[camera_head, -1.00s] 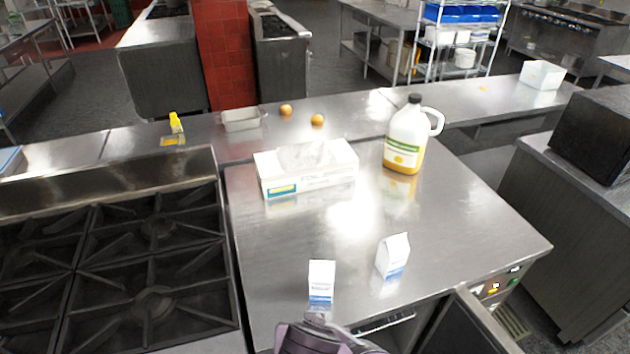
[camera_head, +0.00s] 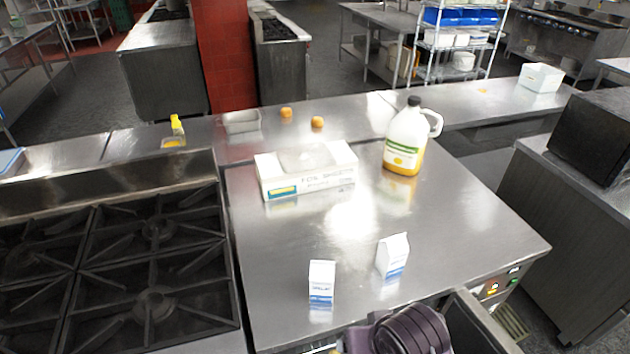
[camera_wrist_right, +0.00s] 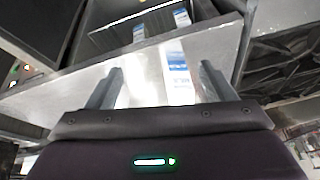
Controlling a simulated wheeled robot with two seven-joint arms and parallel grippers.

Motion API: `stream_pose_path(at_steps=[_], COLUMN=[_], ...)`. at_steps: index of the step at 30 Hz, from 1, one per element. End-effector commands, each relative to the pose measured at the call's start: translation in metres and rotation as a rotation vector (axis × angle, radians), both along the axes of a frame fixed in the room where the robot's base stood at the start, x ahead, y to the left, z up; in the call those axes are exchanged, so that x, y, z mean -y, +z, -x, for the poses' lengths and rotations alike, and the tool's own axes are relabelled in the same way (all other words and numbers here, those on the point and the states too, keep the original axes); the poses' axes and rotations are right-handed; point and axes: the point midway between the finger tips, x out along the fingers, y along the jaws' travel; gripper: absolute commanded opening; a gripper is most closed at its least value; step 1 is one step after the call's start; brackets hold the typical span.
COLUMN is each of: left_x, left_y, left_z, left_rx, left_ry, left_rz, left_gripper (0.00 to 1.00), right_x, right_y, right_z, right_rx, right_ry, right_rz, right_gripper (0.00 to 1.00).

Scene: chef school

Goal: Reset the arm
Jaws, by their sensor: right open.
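My right gripper (camera_wrist_right: 160,84) shows in the right wrist view with its two fingers spread apart and nothing gripped. A white and blue carton (camera_wrist_right: 178,75) appears beyond and between the fingers. In the head view, one small white carton with a blue band (camera_head: 321,282) stands upright near the counter's front edge. A second similar carton (camera_head: 392,256) stands upright to its right and farther back. The purple-grey part of my right arm shows at the bottom of the head view, right of the nearer carton; its fingers are not visible there. My left gripper is in neither view.
A steel counter (camera_head: 455,235) carries a foil-sheets box (camera_head: 310,182) and a jug of yellow liquid (camera_head: 405,143) behind the cartons. A black-grated stove (camera_head: 150,240) adjoins on the left. The counter between box and cartons is clear.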

Motion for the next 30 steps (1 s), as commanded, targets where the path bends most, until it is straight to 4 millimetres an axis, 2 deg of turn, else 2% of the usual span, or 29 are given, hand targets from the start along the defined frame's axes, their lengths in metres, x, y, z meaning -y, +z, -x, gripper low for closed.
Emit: stream_pose_path(at_steps=[3,11,17,23,26,29,30], left_x=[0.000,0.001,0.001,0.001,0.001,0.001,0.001], left_y=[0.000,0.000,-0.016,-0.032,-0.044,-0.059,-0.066], left_z=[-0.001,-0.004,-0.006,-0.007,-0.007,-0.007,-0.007], left_rx=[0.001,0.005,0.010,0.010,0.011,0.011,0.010], left_ry=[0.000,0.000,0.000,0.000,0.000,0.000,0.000], left_rz=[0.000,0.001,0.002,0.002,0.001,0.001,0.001], left_gripper=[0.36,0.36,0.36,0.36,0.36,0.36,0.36], right_x=[0.034,0.102,0.099,0.097,0.097,0.097,0.098], right_y=[-0.009,-0.025,-0.094,-0.177,-0.233,-0.304,-0.335], right_z=[0.011,0.040,0.026,0.020,0.022,0.031,0.037], right_rx=[-0.019,-0.059,-0.077,-0.101,-0.118,-0.140,-0.149], right_ry=[0.012,0.052,0.063,0.067,0.072,0.076,0.078], right_rz=[0.029,0.132,0.134,0.135,0.134,0.136,0.136], right_gripper=[0.76,0.76,0.76,0.76,0.76,0.76,0.76])
